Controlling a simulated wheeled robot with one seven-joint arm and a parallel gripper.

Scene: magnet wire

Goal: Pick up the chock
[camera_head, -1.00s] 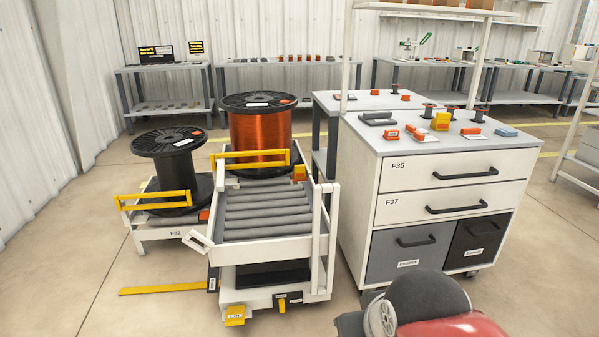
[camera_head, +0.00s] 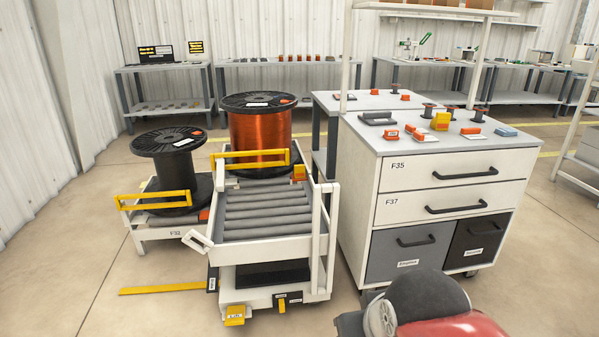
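I cannot tell for sure which thing is the chock. A small orange block (camera_head: 299,173) sits at the back right of the roller deck (camera_head: 265,211), beside the end of the yellow bar (camera_head: 249,158). A red-orange piece (camera_head: 204,215) shows on the low left cart. A yellow block (camera_head: 440,121) and several small orange pieces (camera_head: 391,135) lie on the cabinet top. My gripper is not in view; only part of my arm shows at the bottom right.
A copper wire spool (camera_head: 261,130) stands behind the rollers, and a black spool (camera_head: 172,170) on the left cart. The cabinet (camera_head: 405,205) stands right of the roller cart, with a narrow gap. The front left floor (camera_head: 70,260) is clear apart from a yellow strip (camera_head: 163,289).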

